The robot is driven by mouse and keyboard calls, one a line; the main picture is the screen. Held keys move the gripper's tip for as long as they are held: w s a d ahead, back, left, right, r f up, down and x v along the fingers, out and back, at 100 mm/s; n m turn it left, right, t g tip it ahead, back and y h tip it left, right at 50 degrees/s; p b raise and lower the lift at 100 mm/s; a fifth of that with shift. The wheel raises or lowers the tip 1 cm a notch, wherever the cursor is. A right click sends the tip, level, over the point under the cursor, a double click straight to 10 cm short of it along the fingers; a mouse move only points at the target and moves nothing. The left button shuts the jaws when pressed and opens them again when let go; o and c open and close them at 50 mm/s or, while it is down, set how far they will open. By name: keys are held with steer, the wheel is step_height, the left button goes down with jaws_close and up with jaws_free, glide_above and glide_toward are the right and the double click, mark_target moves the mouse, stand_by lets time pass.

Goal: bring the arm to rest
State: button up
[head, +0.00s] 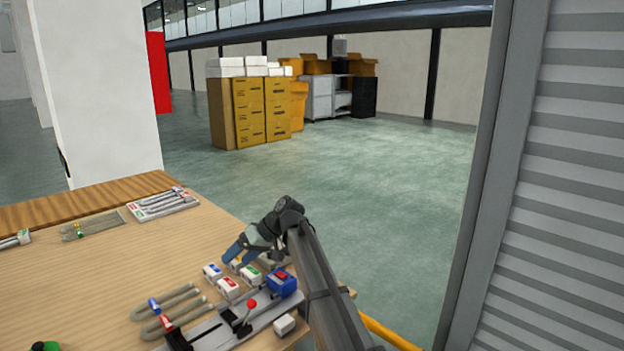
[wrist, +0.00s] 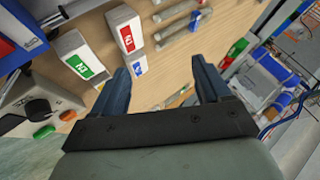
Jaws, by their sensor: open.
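My gripper (head: 240,247) is above the right part of the wooden table in the head view, reaching in from the right edge. In the wrist view my gripper (wrist: 160,82) shows its two dark blue fingers apart with nothing between them. Below and around it are small white blocks: one with a green label (wrist: 80,60), one with a red label (wrist: 126,30) and one with a blue label (wrist: 138,66). In the head view the blocks with blue (head: 212,272), red (head: 228,288) and green (head: 250,275) labels stand in front of my gripper.
A blue device with a red top (head: 282,283) and a red-knobbed lever (head: 246,318) stand close to my arm. Beige cords (head: 168,312) lie left of them. A white tray of tubes (head: 162,203) is farther back. The table's middle (head: 150,255) is clear.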

steer(key=w+d+m+t+y, duration=0.1)
steer(key=w+d+m, duration=0.15)
steer(key=d, duration=0.45)
steer(key=w+d+m+t+y, duration=0.1)
steer(key=w+d+m, duration=0.1)
steer(key=w+d, duration=0.35)
steer(key=w+d+f+m+t+h, duration=0.1)
steer(key=d+f, duration=0.8)
steer(key=d, duration=0.3)
steer(key=d+f+m+h, duration=0.1)
steer(key=d+f+m, duration=0.1)
steer(key=d+f, duration=0.9)
steer(key=s+a+f+m+g+h, duration=0.15)
steer(key=s+f+g+h, duration=0.3)
steer(key=s+f, duration=2.35)
steer(key=s+d+f+g+h, duration=0.1)
steer(key=s+f, duration=0.2)
steer(key=s, duration=0.8)
steer(key=s+d+f+g+h, duration=0.1)
steer(key=s+f+g+h, duration=0.1)
steer(key=s, duration=0.9)
steer(key=s+d+f+g+h, duration=0.1)
steer(key=s+f, duration=0.3)
steer(key=s, duration=0.8)
steer(key=shift+d+f+g+h, duration=0.3)
steer(key=shift+f+g+h, duration=0.05)
steer(key=shift+f+g, duration=0.1)
